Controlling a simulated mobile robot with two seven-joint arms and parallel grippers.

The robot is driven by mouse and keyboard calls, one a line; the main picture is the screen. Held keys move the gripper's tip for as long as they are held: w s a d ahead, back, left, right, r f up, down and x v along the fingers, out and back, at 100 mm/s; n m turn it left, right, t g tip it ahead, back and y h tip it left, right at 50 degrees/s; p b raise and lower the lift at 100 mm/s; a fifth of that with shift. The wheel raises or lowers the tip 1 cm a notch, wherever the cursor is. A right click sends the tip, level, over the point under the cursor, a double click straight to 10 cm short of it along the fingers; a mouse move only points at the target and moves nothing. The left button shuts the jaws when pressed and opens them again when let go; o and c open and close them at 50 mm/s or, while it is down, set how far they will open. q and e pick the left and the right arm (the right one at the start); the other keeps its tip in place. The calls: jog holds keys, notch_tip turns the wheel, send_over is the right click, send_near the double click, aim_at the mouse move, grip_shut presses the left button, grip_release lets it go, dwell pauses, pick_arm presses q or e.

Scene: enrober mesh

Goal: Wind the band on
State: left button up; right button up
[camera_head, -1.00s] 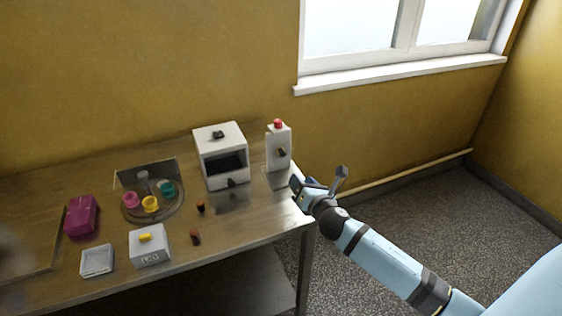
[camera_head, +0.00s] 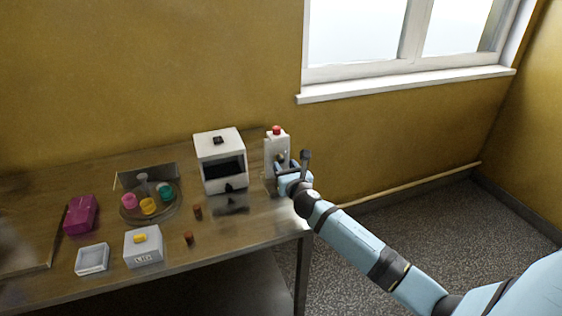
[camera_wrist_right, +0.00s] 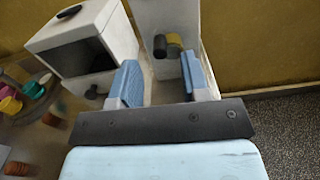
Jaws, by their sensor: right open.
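A white upright box (camera_head: 270,152) with a red button (camera_head: 276,129) on top stands at the right end of the table. A dark knob (camera_head: 281,158) sticks out of its face. In the right wrist view the dark knob (camera_wrist_right: 160,46) shows beside a yellowish round part (camera_wrist_right: 175,43). My right gripper (camera_wrist_right: 160,84) is open, its blue fingers apart and pointing at the box, with the knob beyond the tips and nothing between them. In the head view it (camera_head: 283,176) is close in front of the box; contact cannot be told. My left gripper is not in view.
A white machine (camera_head: 218,147) with a dark opening stands left of the box. Farther left are a round tray (camera_head: 150,215) with coloured cups, a magenta block (camera_head: 82,214), a white open tray (camera_head: 92,259), a labelled box (camera_head: 144,249) and small brown pieces (camera_head: 188,237).

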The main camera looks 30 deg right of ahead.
aim_at(281, 161)
jog(key=shift+x, duration=1.85)
grip_shut()
